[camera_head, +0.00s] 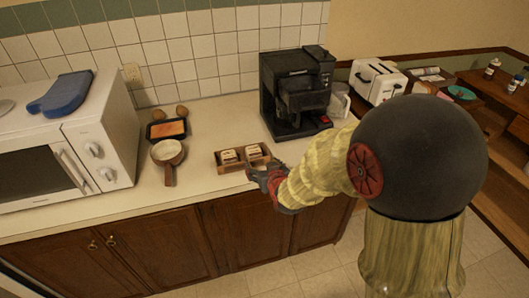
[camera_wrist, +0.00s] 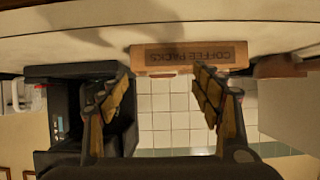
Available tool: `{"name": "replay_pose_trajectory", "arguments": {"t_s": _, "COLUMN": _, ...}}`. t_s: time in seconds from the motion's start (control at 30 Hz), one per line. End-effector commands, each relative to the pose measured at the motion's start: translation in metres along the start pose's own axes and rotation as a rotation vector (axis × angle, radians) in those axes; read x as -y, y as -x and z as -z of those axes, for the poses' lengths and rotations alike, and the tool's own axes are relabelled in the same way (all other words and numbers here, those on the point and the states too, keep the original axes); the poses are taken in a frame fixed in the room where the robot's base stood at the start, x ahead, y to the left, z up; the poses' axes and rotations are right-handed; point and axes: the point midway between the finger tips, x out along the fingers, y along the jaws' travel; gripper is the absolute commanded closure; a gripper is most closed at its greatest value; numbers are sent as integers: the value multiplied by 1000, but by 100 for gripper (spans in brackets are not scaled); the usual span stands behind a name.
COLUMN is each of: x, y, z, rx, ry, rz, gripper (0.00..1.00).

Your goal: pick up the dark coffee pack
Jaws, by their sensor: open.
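A wooden box (camera_head: 218,165) sits near the counter's front edge with small packs (camera_head: 230,156) in it that show pale labels. I cannot make out which one is the dark coffee pack. My gripper (camera_head: 262,171) is at the box's front right side and covers part of it. In the wrist view, which is upside down, the box (camera_wrist: 190,56) shows its front with the words COFFEE PACKS. There my gripper (camera_wrist: 163,78) has its two fingers spread apart, with nothing between them, pointing towards the box. The packs inside are hidden in that view.
A black coffee maker (camera_head: 296,90) stands behind and right of the box, with a white toaster (camera_head: 377,80) beyond. A pan (camera_head: 168,153), a dark tray (camera_head: 155,131) and a microwave (camera_head: 60,145) are to the left. Bare counter lies between pan and box.

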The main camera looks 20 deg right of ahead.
Motion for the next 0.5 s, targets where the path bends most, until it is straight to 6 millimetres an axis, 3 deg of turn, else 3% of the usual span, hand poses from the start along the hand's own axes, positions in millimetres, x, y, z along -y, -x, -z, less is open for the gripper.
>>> {"name": "replay_pose_trajectory", "arguments": {"t_s": 0.17, "x": 0, "y": -1, "z": 22, "rx": -83, "ry": 0, "rz": 1, "gripper": 35}}
{"name": "replay_pose_trajectory", "arguments": {"t_s": 0.5, "x": 1, "y": -31, "z": 25, "rx": -86, "ry": 0, "rz": 1, "gripper": 35}}
